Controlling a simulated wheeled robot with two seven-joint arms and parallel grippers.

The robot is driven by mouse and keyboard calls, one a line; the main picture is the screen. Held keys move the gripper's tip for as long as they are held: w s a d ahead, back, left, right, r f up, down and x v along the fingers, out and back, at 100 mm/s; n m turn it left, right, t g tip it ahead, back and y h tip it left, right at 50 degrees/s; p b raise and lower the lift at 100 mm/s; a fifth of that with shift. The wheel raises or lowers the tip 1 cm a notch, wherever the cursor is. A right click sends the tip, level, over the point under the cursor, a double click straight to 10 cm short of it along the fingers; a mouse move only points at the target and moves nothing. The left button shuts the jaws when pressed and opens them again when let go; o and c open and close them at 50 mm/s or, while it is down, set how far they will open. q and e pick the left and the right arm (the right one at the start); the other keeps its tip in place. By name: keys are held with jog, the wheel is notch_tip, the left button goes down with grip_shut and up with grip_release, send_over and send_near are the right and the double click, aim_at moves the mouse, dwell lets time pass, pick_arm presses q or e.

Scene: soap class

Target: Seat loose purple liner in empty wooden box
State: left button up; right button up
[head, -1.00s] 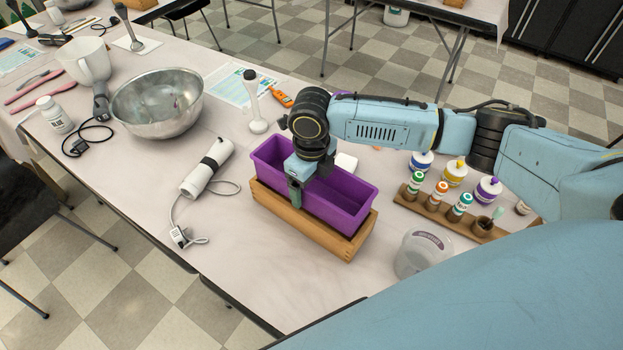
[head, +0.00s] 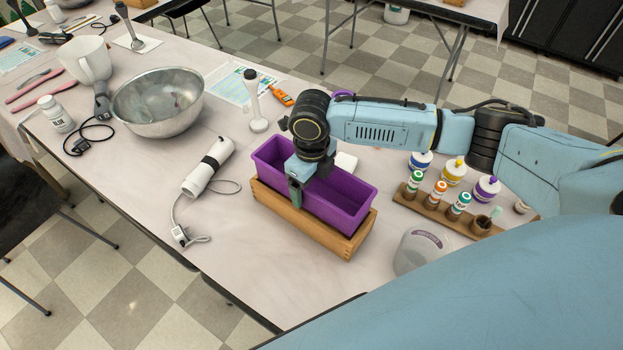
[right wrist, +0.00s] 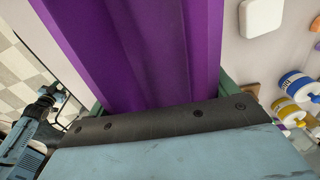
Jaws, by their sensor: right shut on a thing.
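The purple liner (head: 342,204) is a long open trough. It stands over the wooden box (head: 302,222) and lines up with it lengthwise, its upper walls well above the box rim. I cannot tell how deep its base sits, because the near box wall hides it. My right gripper (head: 297,186) is shut across the liner near its middle, one finger outside the near wall. The right wrist view shows the liner (right wrist: 150,50) running between both fingers. My left gripper does not show in the head view.
A steel bowl (head: 157,103) and a white hand blender (head: 208,168) with a cord lie left of the box. A rack of small bottles (head: 447,215) and a clear tub (head: 420,252) stand to the right. The table in front of the box is clear.

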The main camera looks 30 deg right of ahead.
jog(key=shift+f+b, duration=0.45)
jog(key=shift+f, duration=0.55)
dwell(0.8)
jog(key=o, duration=0.9)
notch_tip(320, 180, up, 9)
jog(key=p, duration=0.9)
dwell(0.8)
